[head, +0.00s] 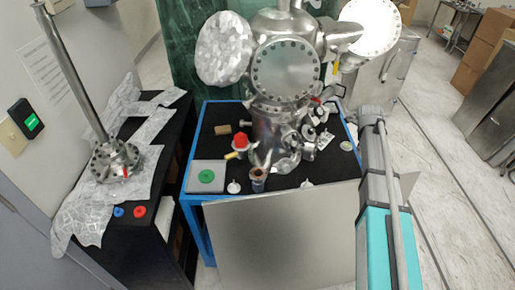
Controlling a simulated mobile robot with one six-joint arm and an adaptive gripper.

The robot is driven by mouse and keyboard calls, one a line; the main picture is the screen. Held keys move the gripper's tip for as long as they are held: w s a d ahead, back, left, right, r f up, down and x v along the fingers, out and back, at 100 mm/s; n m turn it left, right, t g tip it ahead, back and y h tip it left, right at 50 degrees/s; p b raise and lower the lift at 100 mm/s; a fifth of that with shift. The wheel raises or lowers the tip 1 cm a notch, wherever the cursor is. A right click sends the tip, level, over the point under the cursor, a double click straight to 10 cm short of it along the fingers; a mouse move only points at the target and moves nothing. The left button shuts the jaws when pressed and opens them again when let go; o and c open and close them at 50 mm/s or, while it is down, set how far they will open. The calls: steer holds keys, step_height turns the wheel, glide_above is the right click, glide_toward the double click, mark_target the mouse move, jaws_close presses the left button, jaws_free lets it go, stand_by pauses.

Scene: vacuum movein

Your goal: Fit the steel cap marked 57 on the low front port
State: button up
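The steel vacuum chamber (286,68) stands on the black-topped table with a blue frame (194,150). Its narrower lower body (270,130) carries several small fittings on the right and front. I cannot tell for sure which opening is the low front port. No number 57 is readable, so I cannot single out the steel cap. Small pale pieces lie near the table's front edge, one at the left (233,187) and one at the right (307,184). My gripper cannot be made out in the head view.
A grey square plate with a green disc (207,176), a red-topped piece (241,141) and a copper-coloured piece (257,175) stand on the table. A left bench holds foil, a flanged steel tube (75,75), a blue disc (118,212) and a red disc (139,212).

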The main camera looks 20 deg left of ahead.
step_height(320, 180, up, 10)
steer(key=p, duration=0.9)
steer(key=shift+r, duration=0.15)
